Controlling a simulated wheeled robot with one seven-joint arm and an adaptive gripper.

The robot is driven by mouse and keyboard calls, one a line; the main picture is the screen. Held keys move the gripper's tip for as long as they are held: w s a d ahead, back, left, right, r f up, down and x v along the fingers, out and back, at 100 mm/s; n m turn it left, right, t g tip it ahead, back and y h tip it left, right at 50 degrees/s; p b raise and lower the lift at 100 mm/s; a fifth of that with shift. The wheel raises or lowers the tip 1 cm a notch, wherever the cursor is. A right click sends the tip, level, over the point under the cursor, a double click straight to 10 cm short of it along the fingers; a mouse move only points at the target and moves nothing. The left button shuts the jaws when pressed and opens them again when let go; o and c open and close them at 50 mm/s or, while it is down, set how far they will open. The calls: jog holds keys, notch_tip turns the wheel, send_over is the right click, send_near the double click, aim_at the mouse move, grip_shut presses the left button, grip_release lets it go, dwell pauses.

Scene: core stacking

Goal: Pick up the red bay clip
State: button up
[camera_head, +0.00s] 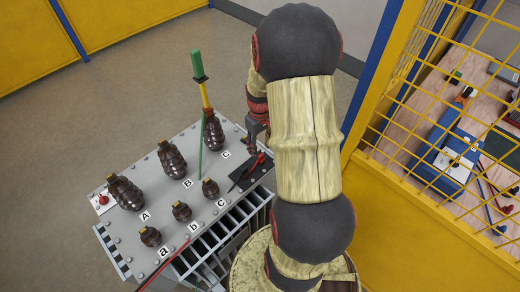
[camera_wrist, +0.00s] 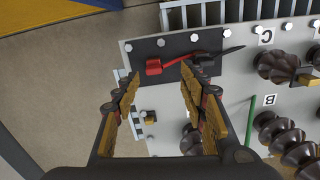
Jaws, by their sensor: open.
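The red bay clip (camera_wrist: 154,67) lies on a black plate (camera_wrist: 178,44) at one edge of the grey cabinet top, with a red strip reaching right from it. In the head view the red clip (camera_head: 260,159) is small, at the cabinet's right side just below my gripper. My gripper (camera_wrist: 161,82) is open, its two yellow-padded fingers pointing toward the clip. The clip shows beyond the gap between the fingertips, and nothing is between them. I cannot tell the exact height of the fingers above it.
Brown ribbed insulators stand on the cabinet top (camera_head: 160,215), including a large one (camera_head: 171,159) beside letter B. Another red piece (camera_head: 103,199) sits at the left corner. A yellow mesh fence (camera_head: 420,130) stands right.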

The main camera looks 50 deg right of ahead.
aim_at(261, 155)
jog(key=shift+w+d, duration=0.4)
jog(key=shift+d, duration=0.1)
jog(key=shift+a+r+n, duration=0.15)
jog(key=shift+n, duration=0.35)
jog(key=shift+f, duration=0.45)
jog(key=shift+s+d+f+b, duration=0.15)
jog(key=shift+f+b, duration=0.45)
jog(key=shift+f, duration=1.15)
jog(key=shift+d+f+b, duration=0.1)
jog(key=shift+f+b, duration=0.5)
jog(key=shift+f, duration=1.15)
jog(key=shift+c, duration=0.7)
grip_shut()
